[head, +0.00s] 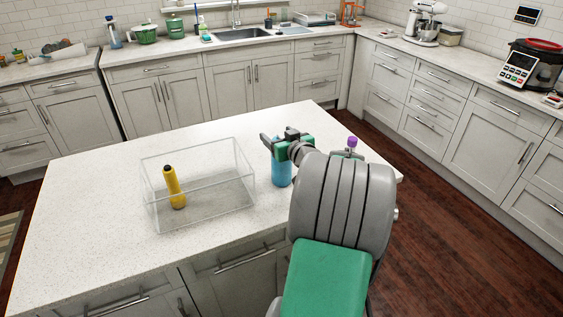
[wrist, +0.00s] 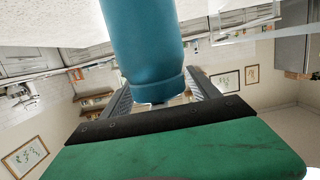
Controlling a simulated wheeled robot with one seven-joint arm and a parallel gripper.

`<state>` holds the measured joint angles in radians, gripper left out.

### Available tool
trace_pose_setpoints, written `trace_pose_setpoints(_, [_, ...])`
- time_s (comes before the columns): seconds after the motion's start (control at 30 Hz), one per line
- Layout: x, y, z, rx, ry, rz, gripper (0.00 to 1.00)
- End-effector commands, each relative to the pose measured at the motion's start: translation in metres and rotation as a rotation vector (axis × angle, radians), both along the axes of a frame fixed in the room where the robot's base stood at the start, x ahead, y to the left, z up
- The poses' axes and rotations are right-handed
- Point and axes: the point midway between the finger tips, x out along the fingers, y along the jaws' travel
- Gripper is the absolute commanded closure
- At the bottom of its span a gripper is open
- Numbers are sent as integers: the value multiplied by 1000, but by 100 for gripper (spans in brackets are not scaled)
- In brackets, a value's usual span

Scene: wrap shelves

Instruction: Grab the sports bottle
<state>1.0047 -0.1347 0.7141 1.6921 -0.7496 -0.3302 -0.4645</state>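A blue bottle (head: 281,174), which I take as the sports bottle, stands upright on the white island counter, right of a clear box. Its top is hidden behind my gripper (head: 277,139) in the head view. In the wrist view, the blue bottle (wrist: 145,45) fills the upper middle. One end of it shows between the two spread fingers of my gripper (wrist: 158,85). The fingers look open, one on each side of the bottle; contact cannot be made out.
The clear box (head: 215,208) stands left of the bottle with a yellow bottle (head: 174,190) inside. A purple-capped item (head: 352,144) is partly hidden behind my arm. The counter (head: 80,215) is clear on the left. Cabinets and a sink (head: 243,34) line the back.

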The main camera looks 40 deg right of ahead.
Motion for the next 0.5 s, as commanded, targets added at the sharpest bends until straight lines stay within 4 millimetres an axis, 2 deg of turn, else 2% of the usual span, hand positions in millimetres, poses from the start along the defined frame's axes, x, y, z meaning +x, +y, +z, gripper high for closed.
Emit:
trace_pose_setpoints(0.07, [0,0,0,0,0,1,37])
trace_pose_setpoints(0.5, [0,1,0,-1,0,1,73])
